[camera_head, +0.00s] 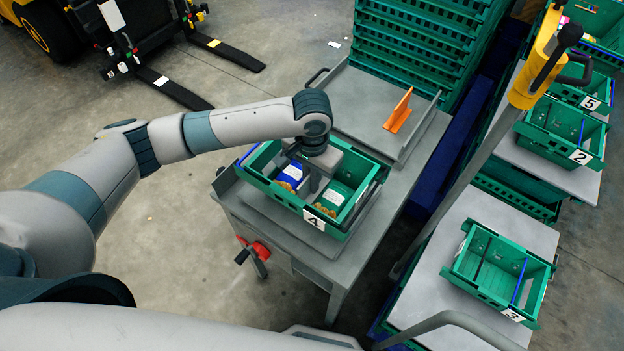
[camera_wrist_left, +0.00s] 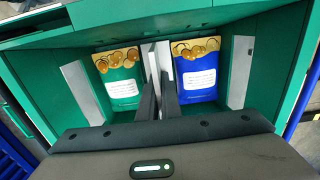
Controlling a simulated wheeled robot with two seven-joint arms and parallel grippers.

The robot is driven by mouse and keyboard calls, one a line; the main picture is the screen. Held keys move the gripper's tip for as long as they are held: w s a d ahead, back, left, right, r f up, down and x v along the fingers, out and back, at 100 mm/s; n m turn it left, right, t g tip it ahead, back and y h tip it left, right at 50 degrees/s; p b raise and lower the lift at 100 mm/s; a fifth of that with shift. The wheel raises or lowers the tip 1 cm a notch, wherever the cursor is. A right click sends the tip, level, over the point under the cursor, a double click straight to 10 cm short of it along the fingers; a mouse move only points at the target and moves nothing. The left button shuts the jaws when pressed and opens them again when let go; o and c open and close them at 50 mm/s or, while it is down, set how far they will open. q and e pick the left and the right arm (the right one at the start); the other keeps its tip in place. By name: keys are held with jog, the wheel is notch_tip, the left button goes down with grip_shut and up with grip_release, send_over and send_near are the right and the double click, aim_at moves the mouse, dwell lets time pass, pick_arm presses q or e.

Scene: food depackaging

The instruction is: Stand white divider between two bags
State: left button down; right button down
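My left gripper (camera_head: 314,187) reaches down into the green crate labelled 4 (camera_head: 262,184). A blue bag (camera_head: 290,174) and a green bag (camera_head: 336,196) lie in this crate, one on each side of the gripper. In the left wrist view, the green bag (camera_wrist_left: 123,88) is left and the blue bag (camera_wrist_left: 196,80) is right. The fingers (camera_wrist_left: 158,88) are close together on the white divider (camera_wrist_left: 164,58), which stands upright between the bags. Its lower edge is hidden, so contact with the crate floor cannot be told. My right gripper is out of view.
The crate rests on a grey workbench (camera_head: 412,160) with an orange upright piece (camera_head: 398,111) behind it. Stacked green crates (camera_head: 415,40) stand at the back. A yellow-topped pole (camera_head: 530,80) and the crate labelled 3 (camera_head: 497,270) are to the right.

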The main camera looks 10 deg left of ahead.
pick_arm(q)
jog(key=c, duration=2.3)
grip_release()
jog(key=shift+f, duration=0.15)
jog(key=shift+o, duration=0.2)
jog(key=shift+r, duration=0.7)
notch_tip(320, 180, up, 11)
jog(key=b, duration=0.2)
jog(key=shift+b, duration=0.35)
jog(key=shift+f, duration=0.1)
